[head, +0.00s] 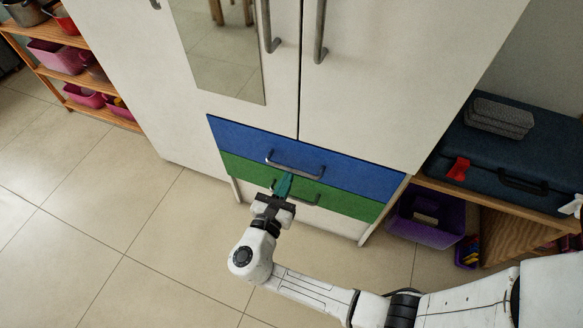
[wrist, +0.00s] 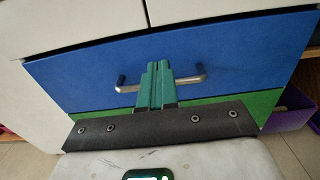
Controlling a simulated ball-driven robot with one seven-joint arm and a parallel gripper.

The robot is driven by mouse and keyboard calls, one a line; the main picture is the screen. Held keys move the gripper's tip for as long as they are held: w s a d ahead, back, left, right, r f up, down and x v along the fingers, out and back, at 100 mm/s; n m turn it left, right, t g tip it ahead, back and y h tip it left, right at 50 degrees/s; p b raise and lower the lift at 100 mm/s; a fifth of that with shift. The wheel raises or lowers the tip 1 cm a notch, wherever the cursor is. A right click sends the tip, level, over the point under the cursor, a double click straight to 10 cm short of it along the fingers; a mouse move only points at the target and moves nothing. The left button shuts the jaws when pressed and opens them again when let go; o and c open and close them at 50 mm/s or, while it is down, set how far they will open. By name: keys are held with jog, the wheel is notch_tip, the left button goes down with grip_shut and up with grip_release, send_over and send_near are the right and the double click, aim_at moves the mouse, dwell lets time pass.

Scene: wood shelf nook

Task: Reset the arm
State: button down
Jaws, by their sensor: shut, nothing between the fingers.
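My gripper (head: 284,184) has teal fingers that are shut together with nothing between them. In the head view it is in front of the cabinet's lower drawers, over the green drawer (head: 345,203) and just below the handle of the blue drawer (head: 345,168). In the wrist view the shut fingers (wrist: 157,72) overlap the middle of the blue drawer's metal handle (wrist: 188,80). I cannot tell whether they touch it. Both drawers look closed. Part of the green drawer's handle is hidden behind my gripper.
The white cabinet (head: 375,90) with a mirror (head: 220,55) fills the middle. At right, a shelf holds a dark blue case (head: 490,150), with a purple bin (head: 425,218) below. A wooden shelf with pink bins (head: 58,57) stands at far left. The tiled floor (head: 110,200) at left is clear.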

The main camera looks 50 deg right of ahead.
jog(key=v, duration=0.4)
jog(key=shift+s+a, duration=0.15)
jog(key=shift+a, duration=0.2)
